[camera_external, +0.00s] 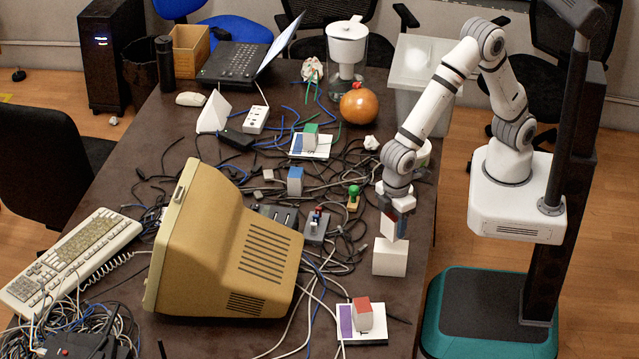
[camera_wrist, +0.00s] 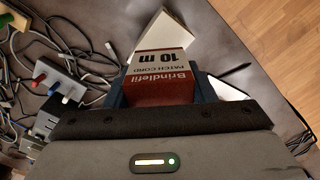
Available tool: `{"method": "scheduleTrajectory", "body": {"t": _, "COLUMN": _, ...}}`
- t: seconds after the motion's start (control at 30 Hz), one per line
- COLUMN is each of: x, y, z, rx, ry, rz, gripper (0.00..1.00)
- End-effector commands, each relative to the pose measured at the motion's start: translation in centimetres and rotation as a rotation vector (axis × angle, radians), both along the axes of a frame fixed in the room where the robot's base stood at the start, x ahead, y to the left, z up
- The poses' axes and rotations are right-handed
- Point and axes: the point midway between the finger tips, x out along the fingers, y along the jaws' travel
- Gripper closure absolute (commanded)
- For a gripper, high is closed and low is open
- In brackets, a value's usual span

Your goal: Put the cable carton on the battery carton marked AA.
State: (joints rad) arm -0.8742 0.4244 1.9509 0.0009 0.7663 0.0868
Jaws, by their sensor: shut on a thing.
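The cable carton (camera_wrist: 163,80) is red and pale, printed "Brindlefil PATCH CORD 10 m" in the wrist view. My gripper (camera_wrist: 160,92) is shut on it, with a dark blue finger at each side. In the external view my gripper (camera_external: 397,208) points down near the table's right edge, and a pale part of the carton (camera_external: 387,226) shows below it. Small cartons with a green top (camera_external: 310,136), a blue top (camera_external: 295,181) and a red top (camera_external: 362,314) stand on the table. Their markings are too small to read, so I cannot tell which is AA.
A white block (camera_external: 389,258) stands just below the held carton; I cannot tell if they touch. The beige monitor (camera_external: 222,245) fills the front middle. Cables, a green-topped piece (camera_external: 353,196) and a switch box (camera_external: 316,227) lie left of my gripper.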

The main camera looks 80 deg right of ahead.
Motion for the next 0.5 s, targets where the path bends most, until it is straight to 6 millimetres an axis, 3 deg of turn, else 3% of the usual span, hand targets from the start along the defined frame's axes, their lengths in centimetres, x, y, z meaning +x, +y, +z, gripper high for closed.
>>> {"method": "scheduleTrajectory", "body": {"t": 0.3, "x": 0.0, "y": -0.1, "z": -3.6, "rx": -0.001, "ry": 0.001, "rz": -0.001, "gripper": 0.76}}
{"method": "scheduleTrajectory", "body": {"t": 0.5, "x": 0.0, "y": 0.0, "z": -3.9, "rx": 0.001, "ry": -0.001, "rz": -0.001, "gripper": 0.76}}
